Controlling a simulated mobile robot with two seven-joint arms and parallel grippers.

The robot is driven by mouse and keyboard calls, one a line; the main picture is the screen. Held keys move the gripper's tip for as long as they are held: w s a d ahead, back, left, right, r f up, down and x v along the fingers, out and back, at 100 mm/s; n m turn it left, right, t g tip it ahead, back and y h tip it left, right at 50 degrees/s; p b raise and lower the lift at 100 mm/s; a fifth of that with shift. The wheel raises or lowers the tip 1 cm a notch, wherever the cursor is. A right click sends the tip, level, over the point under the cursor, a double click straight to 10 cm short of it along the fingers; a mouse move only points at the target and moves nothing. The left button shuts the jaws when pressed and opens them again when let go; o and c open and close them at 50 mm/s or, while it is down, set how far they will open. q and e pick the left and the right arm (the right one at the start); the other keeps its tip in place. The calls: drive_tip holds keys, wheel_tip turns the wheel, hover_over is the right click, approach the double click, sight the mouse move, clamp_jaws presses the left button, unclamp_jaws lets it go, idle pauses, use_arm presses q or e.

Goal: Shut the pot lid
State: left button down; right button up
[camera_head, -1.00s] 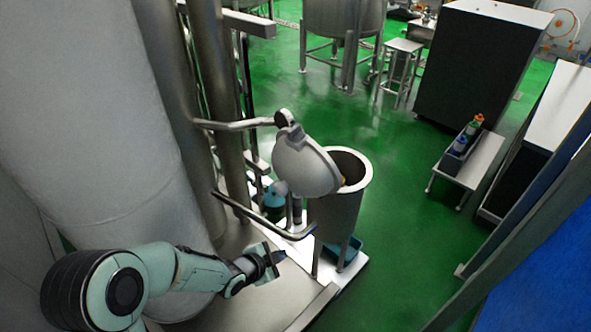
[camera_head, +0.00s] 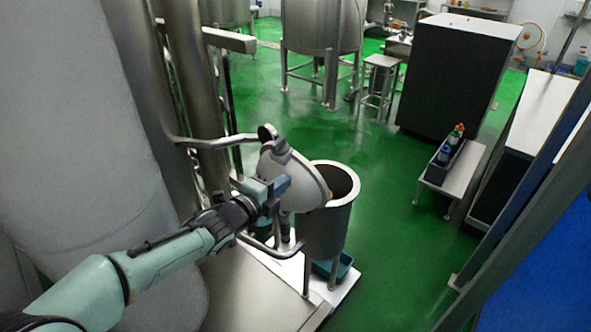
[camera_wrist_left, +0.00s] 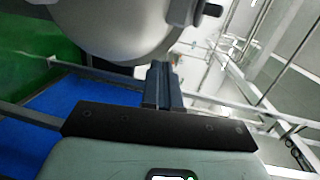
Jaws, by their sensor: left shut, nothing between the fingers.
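The metal pot (camera_head: 325,225) stands on legs right of centre in the head view, its mouth partly uncovered. Its round grey lid (camera_head: 297,180) is tilted up on a hinge at the pot's left side. My left gripper (camera_head: 281,187) is shut and empty, in front of the lid's left part in the head view. In the left wrist view the shut fingers (camera_wrist_left: 162,75) point at the lower edge of the lid (camera_wrist_left: 115,30). I cannot tell whether they touch it. My right gripper is not in view.
A bent metal rail (camera_head: 215,141) runs to the lid hinge, and another passes below my gripper. Large grey tanks (camera_head: 75,130) fill the left. A low bench (camera_head: 452,178) with bottles stands at the right. Green floor is open between pot and bench.

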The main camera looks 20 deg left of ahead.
sight(304, 164)
use_arm(q)
drive_tip(key=x, duration=0.4)
drive_tip(key=r+p+x, duration=0.1)
drive_tip(key=x, duration=0.1)
drive_tip(key=shift+r, duration=0.15)
